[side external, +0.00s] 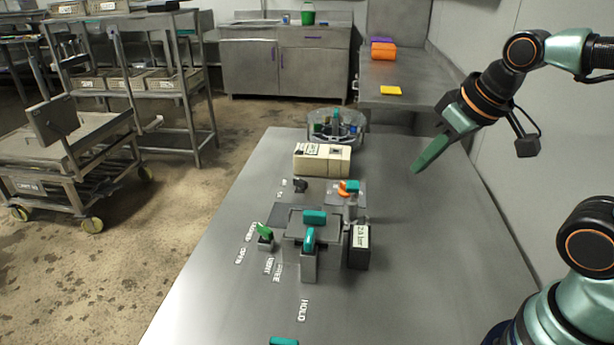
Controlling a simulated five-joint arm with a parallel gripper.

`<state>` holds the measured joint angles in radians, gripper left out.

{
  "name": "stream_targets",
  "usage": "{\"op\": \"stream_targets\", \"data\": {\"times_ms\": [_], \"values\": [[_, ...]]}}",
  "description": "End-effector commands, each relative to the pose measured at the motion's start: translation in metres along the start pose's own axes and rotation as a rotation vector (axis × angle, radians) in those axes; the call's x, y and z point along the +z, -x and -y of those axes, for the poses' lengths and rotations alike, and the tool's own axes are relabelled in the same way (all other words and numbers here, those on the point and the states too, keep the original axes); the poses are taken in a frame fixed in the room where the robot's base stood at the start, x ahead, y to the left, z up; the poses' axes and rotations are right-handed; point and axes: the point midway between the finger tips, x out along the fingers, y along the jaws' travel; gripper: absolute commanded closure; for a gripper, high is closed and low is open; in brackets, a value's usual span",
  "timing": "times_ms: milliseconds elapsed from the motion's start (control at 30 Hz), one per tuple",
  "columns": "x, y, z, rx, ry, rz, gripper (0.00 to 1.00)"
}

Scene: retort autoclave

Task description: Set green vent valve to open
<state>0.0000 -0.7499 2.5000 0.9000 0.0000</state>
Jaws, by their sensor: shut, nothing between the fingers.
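The green vent valve (263,230) is a small bright green lever on a dark grey block, on the left side of the steel table. Its lever tilts toward the upper left of the picture. White lettering lies on the table by it, too small to read surely; one word looks like OPEN (241,256). My gripper (416,170) is shut and empty, its green fingers pointing down and left above the table's right side, well apart from the valve.
A grey fixture with teal handles (310,240) stands right of the valve, with a black labelled box (358,246) beside it. Behind are an orange lever (344,189), a beige box (322,159) and a round clear container (337,126). The table's right side (450,250) is bare.

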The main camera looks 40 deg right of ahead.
Motion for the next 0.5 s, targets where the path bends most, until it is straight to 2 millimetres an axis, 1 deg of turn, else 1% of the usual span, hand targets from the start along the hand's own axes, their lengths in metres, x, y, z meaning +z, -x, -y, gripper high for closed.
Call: {"op": "stream_targets", "data": {"times_ms": [300,333,367,400,433,467,500], "values": [[0.0,0.0,0.0,0.0,0.0,0.0,1.0],[0.0,0.0,0.0,0.0,0.0,0.0,0.92],[-0.0002,0.0,0.0001,0.0,0.0,0.0,0.81],[-0.0011,-0.0003,0.0006,-0.001,0.001,0.001,0.66],[-0.0025,-0.0007,0.0014,-0.002,0.002,0.002,0.54],[-0.0045,-0.0013,0.0025,-0.004,0.004,0.003,0.51],[-0.0082,-0.0029,0.0047,-0.008,0.008,0.008,0.51]]}}
